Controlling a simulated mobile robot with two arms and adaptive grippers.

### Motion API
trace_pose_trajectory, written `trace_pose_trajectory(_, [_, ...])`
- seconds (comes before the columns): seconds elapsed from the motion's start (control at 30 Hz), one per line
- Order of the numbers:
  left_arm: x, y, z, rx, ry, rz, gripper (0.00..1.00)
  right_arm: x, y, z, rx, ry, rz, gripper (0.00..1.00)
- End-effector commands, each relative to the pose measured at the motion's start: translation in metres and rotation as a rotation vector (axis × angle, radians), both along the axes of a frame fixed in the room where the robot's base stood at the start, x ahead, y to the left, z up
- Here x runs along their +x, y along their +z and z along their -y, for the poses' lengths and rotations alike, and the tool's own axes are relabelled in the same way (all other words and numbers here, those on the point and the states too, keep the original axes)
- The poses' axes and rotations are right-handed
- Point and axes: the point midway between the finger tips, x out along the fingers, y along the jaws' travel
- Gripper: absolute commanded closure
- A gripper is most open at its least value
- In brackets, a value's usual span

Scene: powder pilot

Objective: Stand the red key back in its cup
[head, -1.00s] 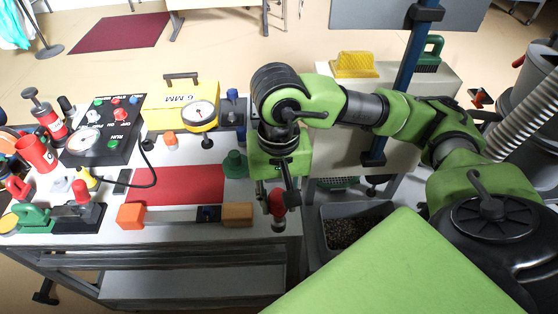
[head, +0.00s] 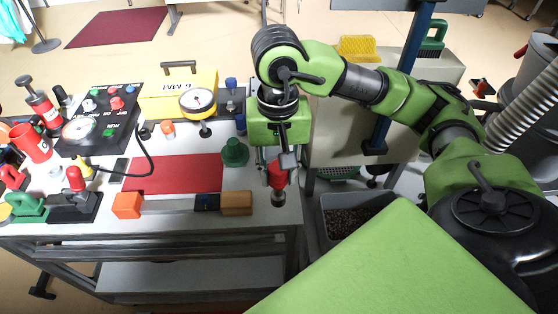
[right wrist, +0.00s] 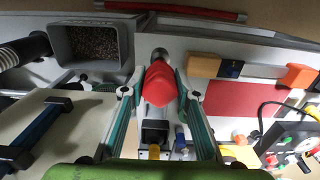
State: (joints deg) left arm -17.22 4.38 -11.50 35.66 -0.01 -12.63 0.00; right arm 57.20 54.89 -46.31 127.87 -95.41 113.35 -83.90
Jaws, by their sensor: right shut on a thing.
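My right gripper (head: 279,162) points down over the right end of the bench. It is shut on the red key (head: 277,177), whose metal end (head: 278,198) points toward the bench's front edge. In the right wrist view the red key (right wrist: 160,82) sits between both fingers, with its round metal end above it in the picture. I cannot tell if the key touches the bench top. A red cup (head: 31,143) stands at the far left of the bench; I cannot tell if it is the key's own. My left gripper is out of view.
A green knob (head: 234,152) stands just left of my right gripper, beside the red mat (head: 180,173). A wooden block (head: 236,203) lies at the front edge. A yellow case (head: 180,85) with a gauge stands behind. A grey bin (head: 336,247) of granules is right of the bench.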

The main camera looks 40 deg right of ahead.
Motion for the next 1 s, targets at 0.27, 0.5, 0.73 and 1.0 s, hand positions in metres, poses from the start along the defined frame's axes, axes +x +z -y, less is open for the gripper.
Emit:
trace_pose_trajectory(0.27, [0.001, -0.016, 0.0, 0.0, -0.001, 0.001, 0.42, 0.025, -0.001, 0.015, 0.001, -0.003, 0.002, 1.0])
trace_pose_trajectory(0.5, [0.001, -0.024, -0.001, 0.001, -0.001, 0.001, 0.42, 0.045, -0.001, 0.027, 0.001, -0.002, 0.003, 1.0])
trace_pose_trajectory(0.73, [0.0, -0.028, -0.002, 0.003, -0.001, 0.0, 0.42, 0.065, 0.0, 0.039, 0.001, -0.003, 0.002, 1.0])
trace_pose_trajectory(1.0, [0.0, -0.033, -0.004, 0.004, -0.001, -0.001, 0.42, 0.088, 0.0, 0.053, 0.002, -0.001, 0.001, 1.0])
